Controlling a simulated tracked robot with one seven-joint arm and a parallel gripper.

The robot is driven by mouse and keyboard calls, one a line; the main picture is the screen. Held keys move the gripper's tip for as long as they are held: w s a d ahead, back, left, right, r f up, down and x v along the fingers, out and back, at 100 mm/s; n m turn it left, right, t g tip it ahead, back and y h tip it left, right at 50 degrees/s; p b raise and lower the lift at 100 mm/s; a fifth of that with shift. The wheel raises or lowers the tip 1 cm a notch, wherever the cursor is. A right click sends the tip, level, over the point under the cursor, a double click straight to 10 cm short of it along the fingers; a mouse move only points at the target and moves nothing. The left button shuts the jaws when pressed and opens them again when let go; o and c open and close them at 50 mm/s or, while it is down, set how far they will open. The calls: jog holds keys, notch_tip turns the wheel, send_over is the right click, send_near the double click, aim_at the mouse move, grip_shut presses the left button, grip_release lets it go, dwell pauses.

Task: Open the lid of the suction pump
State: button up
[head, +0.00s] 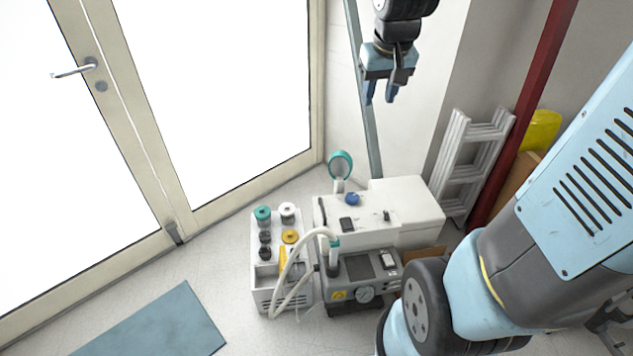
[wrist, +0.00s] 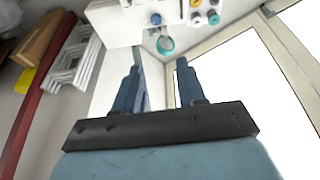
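A white boxy unit (head: 405,208) stands on the floor by the wall, with a blue knob (head: 352,199) and small dark fittings on top. In front of it is a grey unit (head: 345,275) with a gauge and a pale hose. I cannot tell for certain which is the suction pump; no raised lid shows on either. My gripper (head: 380,95) hangs empty above and behind them, well apart. In the wrist view my gripper (wrist: 158,66) has its two blue fingers spread, and the white unit (wrist: 113,22) and blue knob (wrist: 155,19) show at the top.
A teal ring (head: 340,163) stands behind the white unit's left end. A white caddy (head: 265,283) with several coloured caps stands left of the grey unit. A white folded ladder (head: 470,160) and red post (head: 522,110) are at right. Floor near the blue mat (head: 165,325) is clear.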

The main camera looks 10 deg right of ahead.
jog(key=w+a+f+g+y, duration=0.1)
jog(key=w+f+g, duration=0.1)
jog(key=w+f, duration=0.9)
jog(key=w+a+f+g, duration=0.1)
jog(key=w+f, duration=0.7)
jog(key=f, duration=0.7)
jog(key=shift+g+y, duration=0.4)
jog(key=shift+y, duration=0.4)
jog(key=a+f, duration=0.1)
jog(key=f, duration=0.8)
jog(key=w+a+f, duration=0.1)
jog(key=a+f, duration=0.1)
jog(key=f, duration=0.7)
jog(key=a+f, duration=0.2)
jog(key=f, duration=0.7)
jog(key=shift+w, duration=0.4)
jog(key=shift+c, duration=0.5)
grip_shut()
